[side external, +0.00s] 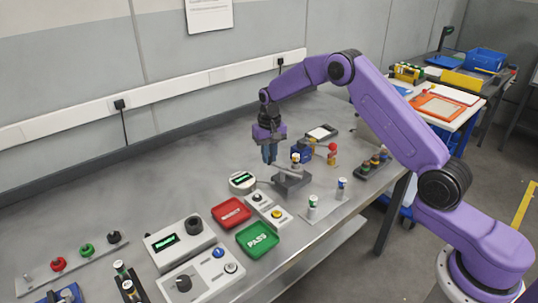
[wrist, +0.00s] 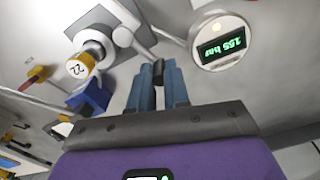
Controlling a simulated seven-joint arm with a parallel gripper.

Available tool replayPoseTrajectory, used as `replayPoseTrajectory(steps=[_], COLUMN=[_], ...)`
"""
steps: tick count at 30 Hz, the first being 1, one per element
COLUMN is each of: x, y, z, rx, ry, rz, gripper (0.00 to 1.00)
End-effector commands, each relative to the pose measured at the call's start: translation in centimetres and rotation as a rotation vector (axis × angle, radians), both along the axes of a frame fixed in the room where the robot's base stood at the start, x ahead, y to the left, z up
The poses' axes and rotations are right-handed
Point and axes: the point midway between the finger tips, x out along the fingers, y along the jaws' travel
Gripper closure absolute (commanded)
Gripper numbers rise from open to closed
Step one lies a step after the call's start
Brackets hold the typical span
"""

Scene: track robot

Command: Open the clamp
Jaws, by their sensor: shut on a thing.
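The clamp (side external: 292,183) is a grey block with a lever on the bench, and it also shows at the top of the wrist view (wrist: 122,22). A part with a white and yellow cap marked 22 (wrist: 88,60) sits at the clamp. The clamp's lever runs from the block towards my gripper (side external: 269,160). In the wrist view my gripper's blue fingers (wrist: 159,72) are shut on the dark end of the lever (wrist: 158,66). The grip itself is small and partly hidden by the fingers.
A round gauge with a green display (wrist: 218,42) is close to my fingers, reading about 155 bar. The red tray (side external: 231,212) and green PASS tray (side external: 257,239) lie in front. A blue block (side external: 301,150) stands behind the clamp. Small capped parts (side external: 312,206) stand to the right.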

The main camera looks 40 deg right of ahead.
Motion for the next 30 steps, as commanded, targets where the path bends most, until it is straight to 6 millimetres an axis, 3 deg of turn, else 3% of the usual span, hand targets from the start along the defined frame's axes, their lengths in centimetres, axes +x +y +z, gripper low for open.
replayPoseTrajectory(steps=[8, 9, 10, 11, 23, 30], x=[-0.5, -0.5, -0.5, -0.5, -0.2, -0.1], y=[0.0, 0.0, 0.0, -0.1, -0.1, -0.1], z=[-0.7, -0.7, -0.7, -0.7, -0.1, 3.1], rx=[0.003, 0.003, 0.003, 0.001, 0.001, 0.001], ry=[0.019, 0.019, 0.019, 0.018, 0.009, 0.004], rz=[-0.007, -0.007, -0.007, -0.007, -0.003, -0.003], gripper=[1.00, 0.71, 0.61, 0.58, 0.58, 0.58])
